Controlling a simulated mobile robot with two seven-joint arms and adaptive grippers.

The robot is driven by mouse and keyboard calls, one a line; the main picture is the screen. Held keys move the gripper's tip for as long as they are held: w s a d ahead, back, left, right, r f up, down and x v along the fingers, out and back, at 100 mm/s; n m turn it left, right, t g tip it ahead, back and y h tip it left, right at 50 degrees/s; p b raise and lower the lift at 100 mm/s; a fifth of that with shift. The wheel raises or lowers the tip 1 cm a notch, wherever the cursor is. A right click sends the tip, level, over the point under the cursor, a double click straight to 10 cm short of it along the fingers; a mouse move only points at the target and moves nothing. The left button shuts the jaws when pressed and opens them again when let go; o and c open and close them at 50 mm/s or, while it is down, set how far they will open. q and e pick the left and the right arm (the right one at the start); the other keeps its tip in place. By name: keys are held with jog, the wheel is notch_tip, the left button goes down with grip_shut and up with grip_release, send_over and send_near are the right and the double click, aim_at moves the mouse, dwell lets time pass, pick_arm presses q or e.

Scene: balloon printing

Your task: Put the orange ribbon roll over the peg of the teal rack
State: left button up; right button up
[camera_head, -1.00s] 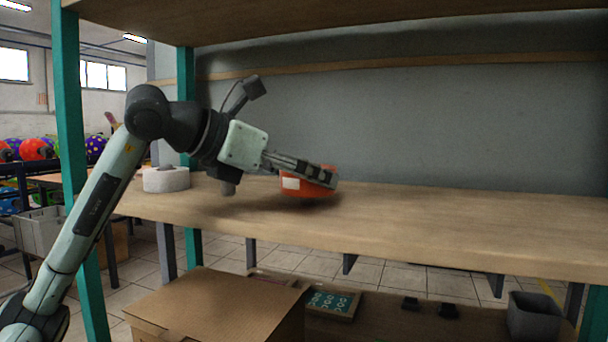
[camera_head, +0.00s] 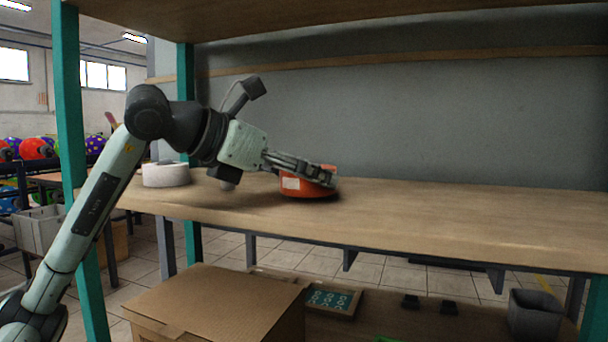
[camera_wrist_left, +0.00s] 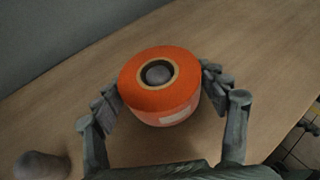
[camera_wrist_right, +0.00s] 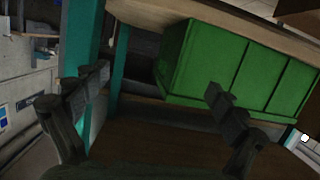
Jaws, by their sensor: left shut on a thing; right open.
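The orange ribbon roll (camera_head: 305,188) is at the wooden shelf board of the teal rack (camera_head: 67,110), right of my left wrist. My left gripper (camera_head: 325,180) is shut on it, with one finger on each side. In the left wrist view the roll (camera_wrist_left: 158,97) is nearly upright, with its ringed hole up; something grey shows inside the hole, and I cannot tell what. I cannot make out the peg. My right gripper (camera_wrist_right: 155,92) is open and empty in the right wrist view, and outside the head view.
A white roll (camera_head: 166,174) stands at the left of the shelf board (camera_head: 450,220). The board's right side is clear. A cardboard box (camera_head: 220,300) and a grey bin (camera_head: 535,315) are below. A green crate (camera_wrist_right: 225,65) is near my right gripper.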

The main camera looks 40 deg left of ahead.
pick_arm(q)
jog(key=shift+f, duration=0.2)
pick_arm(e)
jog(key=shift+w+a+r+t+y, duration=0.1)
jog(key=shift+a+r+t, duration=0.15)
jog(key=shift+r, duration=0.2)
jog(key=shift+a+r+t+y, duration=0.1)
jog(key=shift+a+r+t, duration=0.15)
jog(key=shift+r, duration=0.2)
jog(key=shift+w+a+r+t+y, duration=0.1)
jog(key=shift+a+r+t, duration=0.15)
jog(key=shift+r, duration=0.2)
pick_arm(q)
jog(key=o, duration=1.4)
jog(key=shift+c, duration=0.2)
jog(key=shift+o, duration=0.2)
pick_arm(e)
jog(key=shift+s+d+f, duration=0.1)
jog(key=shift+d+f, duration=0.05)
jog(key=shift+f, duration=0.05)
pick_arm(q)
jog(key=v, duration=1.2)
